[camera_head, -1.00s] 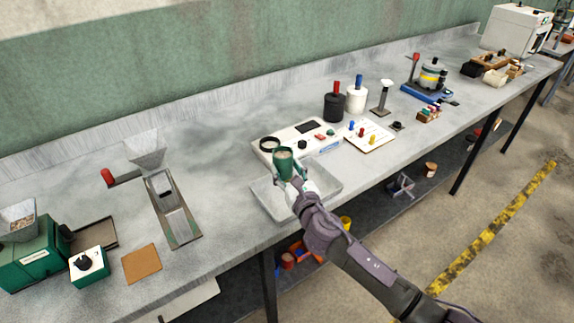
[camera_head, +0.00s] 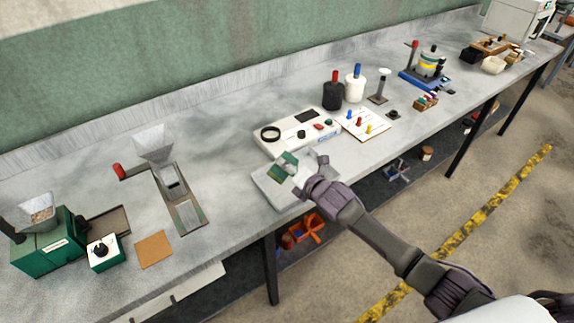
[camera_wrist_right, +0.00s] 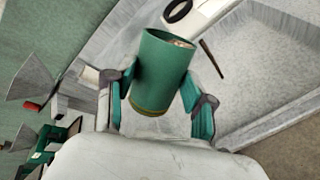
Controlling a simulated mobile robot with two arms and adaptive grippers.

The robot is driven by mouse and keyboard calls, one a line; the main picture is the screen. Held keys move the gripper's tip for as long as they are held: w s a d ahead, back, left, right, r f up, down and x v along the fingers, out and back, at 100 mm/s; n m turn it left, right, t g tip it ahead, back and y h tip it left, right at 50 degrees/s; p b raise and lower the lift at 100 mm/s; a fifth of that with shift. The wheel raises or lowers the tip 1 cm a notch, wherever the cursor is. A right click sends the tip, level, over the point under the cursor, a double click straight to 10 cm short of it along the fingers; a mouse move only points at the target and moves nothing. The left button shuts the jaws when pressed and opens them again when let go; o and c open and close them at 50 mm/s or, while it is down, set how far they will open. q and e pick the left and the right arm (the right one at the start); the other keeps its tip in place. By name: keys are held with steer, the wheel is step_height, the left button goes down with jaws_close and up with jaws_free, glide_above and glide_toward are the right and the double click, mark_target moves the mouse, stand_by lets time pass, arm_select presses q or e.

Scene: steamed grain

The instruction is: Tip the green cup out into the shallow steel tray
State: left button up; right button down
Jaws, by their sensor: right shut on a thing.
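The green cup (camera_head: 283,165) is tilted well over above the shallow steel tray (camera_head: 268,196) in the head view. My right gripper (camera_head: 297,170) is shut on it. In the right wrist view the cup (camera_wrist_right: 160,72) sits between the two fingers of the right gripper (camera_wrist_right: 162,100), and some pale brownish contents show at its mouth. The tray (camera_wrist_right: 262,60) shows behind the cup there. Much of the tray is hidden by the gripper and cup in the head view. My left gripper is not in view.
A white instrument box (camera_head: 296,136) stands just behind the tray. A card with coloured pegs (camera_head: 366,124) lies to its right. A metal chute (camera_head: 180,200) and a green machine (camera_head: 45,250) stand to the left. Bare bench lies between chute and tray.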

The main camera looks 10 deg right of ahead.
mark_target(294, 159)
steer(key=shift+w+d+m+g+y+b, duration=0.3)
steer(key=shift+d+m+g+y+b, duration=0.15)
steer(key=shift+m, duration=0.45)
steer(key=m+b, duration=0.1)
steer(key=m+g+y+b, duration=0.1)
steer(key=shift+w+d+r+b, duration=0.2)
steer(key=shift+d+r+b, duration=0.15)
steer(key=shift+d+r, duration=0.05)
steer(key=shift+d+r+m+y, duration=0.1)
steer(key=shift+r+m+y, duration=0.1)
steer(key=shift+m+y, duration=0.3)
steer(key=b, duration=0.1)
steer(key=m+b, duration=0.1)
steer(key=b, duration=0.1)
steer(key=shift+w+d+r+g+y+b, duration=0.2)
steer(key=shift+d+r+g+y+b, duration=0.05)
steer(key=shift+y+b, duration=0.1)
steer(key=shift+r+p, duration=0.2)
steer(key=shift+p, duration=0.2)
steer(key=shift+r, duration=0.1)
